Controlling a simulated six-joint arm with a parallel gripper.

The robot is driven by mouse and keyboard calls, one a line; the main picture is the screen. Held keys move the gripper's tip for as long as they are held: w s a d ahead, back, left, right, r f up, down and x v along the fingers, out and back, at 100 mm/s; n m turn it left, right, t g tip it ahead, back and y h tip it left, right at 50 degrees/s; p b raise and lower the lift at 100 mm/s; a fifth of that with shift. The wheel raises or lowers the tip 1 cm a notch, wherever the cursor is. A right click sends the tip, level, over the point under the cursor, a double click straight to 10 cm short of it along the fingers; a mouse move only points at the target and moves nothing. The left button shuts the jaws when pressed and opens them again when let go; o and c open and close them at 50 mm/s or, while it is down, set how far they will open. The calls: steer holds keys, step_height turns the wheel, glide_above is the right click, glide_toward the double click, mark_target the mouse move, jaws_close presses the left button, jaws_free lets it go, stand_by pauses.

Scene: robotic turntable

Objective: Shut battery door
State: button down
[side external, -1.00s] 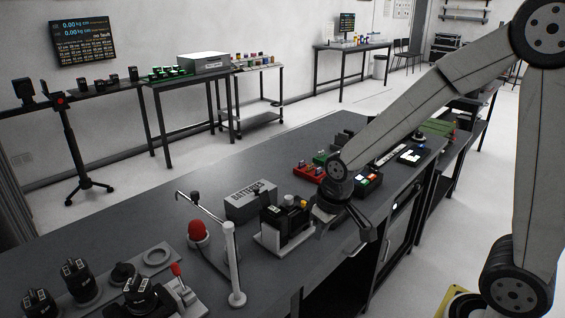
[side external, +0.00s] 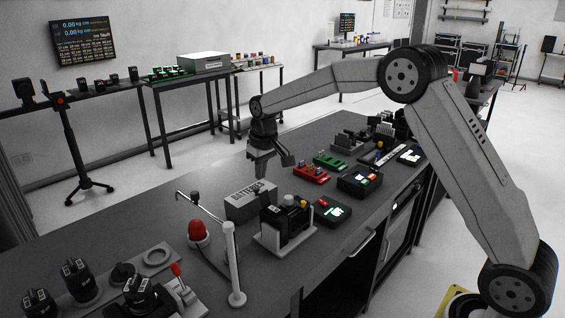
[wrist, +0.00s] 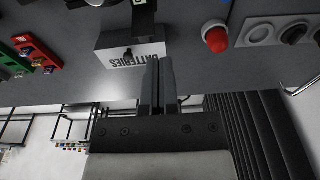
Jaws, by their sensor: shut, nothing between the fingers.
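The grey box marked BATTERIES (side external: 248,203) stands on the dark bench in the side view. In the wrist view the box (wrist: 122,52) lies just beyond my fingertips, with a small dark knob or latch on its face. My gripper (side external: 258,175) hangs above and behind the box, fingers pointing down, shut and empty. Its fingers (wrist: 160,66) lie together in the wrist view, overlapping the box's edge in the picture; I cannot tell whether they touch it. A black device (side external: 287,220) stands in a white holder beside the box. I cannot make out which part is the battery door.
A red dome (side external: 198,230) and a white post (side external: 233,265) stand left of the box. A red tray (side external: 311,173), a green tray (side external: 330,161) and black units (side external: 360,181) stand to the right. The bench behind the box is mostly clear.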

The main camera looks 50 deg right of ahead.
mark_target(263, 199)
steer(key=w+d+r, duration=0.1)
steer(key=w+d, duration=0.1)
steer(key=w, duration=0.6)
steer(key=shift+d+g, duration=0.3)
step_height(263, 199, down, 9)
steer(key=s, duration=0.3)
stand_by(1.1)
